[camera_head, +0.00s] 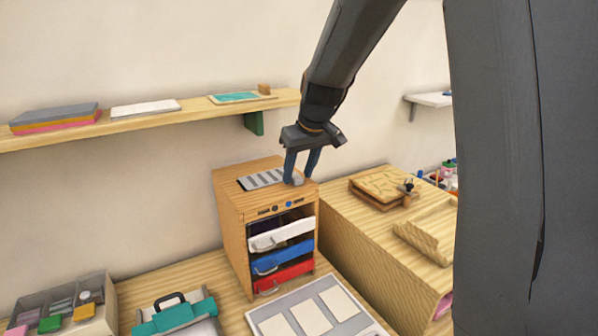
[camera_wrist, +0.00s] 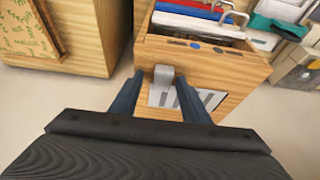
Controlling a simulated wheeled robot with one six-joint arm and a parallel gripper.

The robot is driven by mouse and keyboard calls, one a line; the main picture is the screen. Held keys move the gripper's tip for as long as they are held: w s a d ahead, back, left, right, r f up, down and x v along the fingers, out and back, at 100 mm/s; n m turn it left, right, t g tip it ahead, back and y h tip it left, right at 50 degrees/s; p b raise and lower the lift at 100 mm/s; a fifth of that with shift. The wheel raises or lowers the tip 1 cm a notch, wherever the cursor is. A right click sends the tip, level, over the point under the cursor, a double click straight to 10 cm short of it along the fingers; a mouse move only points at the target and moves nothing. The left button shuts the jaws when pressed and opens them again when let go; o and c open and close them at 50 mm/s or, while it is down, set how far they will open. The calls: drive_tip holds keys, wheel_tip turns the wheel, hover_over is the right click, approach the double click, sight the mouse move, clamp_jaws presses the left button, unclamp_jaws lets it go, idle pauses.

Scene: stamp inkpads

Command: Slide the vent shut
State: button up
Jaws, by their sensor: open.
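The vent (camera_head: 262,179) is a grey slotted plate set in the top of a small wooden cabinet (camera_head: 233,205). In the wrist view the vent (camera_wrist: 208,99) shows pale and dark slots. A grey upright tab (camera_wrist: 163,76) stands at one end of the vent, its right end in the head view. My gripper (camera_head: 303,179) points down over that end. In the wrist view my gripper (camera_wrist: 160,80) is open, with one finger on either side of the tab. Whether a finger touches the tab is unclear. My fingers partly hide the tab in the head view.
The cabinet's front holds white (camera_head: 281,234), blue (camera_head: 283,258) and red (camera_head: 284,277) drawers. A wooden desk unit (camera_head: 370,235) stands close on the right. A shelf (camera_head: 165,117) runs along the wall behind.

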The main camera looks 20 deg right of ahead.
drive_tip(key=b+v, duration=0.2)
drive_tip(key=v, duration=0.5)
drive_tip(key=shift+r, duration=0.35)
drive_tip(key=shift+s+d, duration=0.1)
drive_tip(key=shift+s, duration=0.1)
drive_tip(key=s+f+m+g+h, duration=0.1)
drive_tip(key=s+f+m+g, duration=0.2)
drive_tip(key=s+f, duration=1.7)
drive_tip(key=s, duration=0.3)
drive_tip(key=shift+f+b, duration=0.25)
drive_tip(key=shift+b, duration=0.15)
drive_tip(key=shift+w, duration=0.1)
